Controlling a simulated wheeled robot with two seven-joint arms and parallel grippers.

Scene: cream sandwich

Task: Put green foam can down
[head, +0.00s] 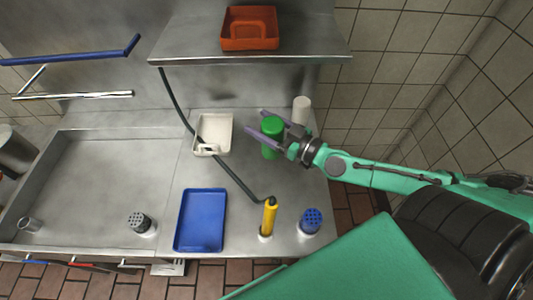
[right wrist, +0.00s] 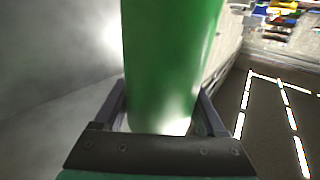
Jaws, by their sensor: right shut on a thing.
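The green foam can (head: 271,127) is upright at the back right of the steel counter, between the fingers of my right gripper (head: 270,126). In the right wrist view the green can (right wrist: 170,60) fills the middle, with the fingers of the right gripper (right wrist: 165,110) on both sides of it. The right gripper is shut on the can. Whether the can's base touches the counter I cannot tell. My left gripper is not in view.
A white container (head: 299,110) stands just behind the right gripper. A cream tray (head: 226,120) is left of the can. A blue tray (head: 183,242), a yellow-handled tool (head: 268,218) and a blue-topped shaker (head: 310,221) stand nearer. An orange bin (head: 249,43) sits on the shelf (head: 190,50) above.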

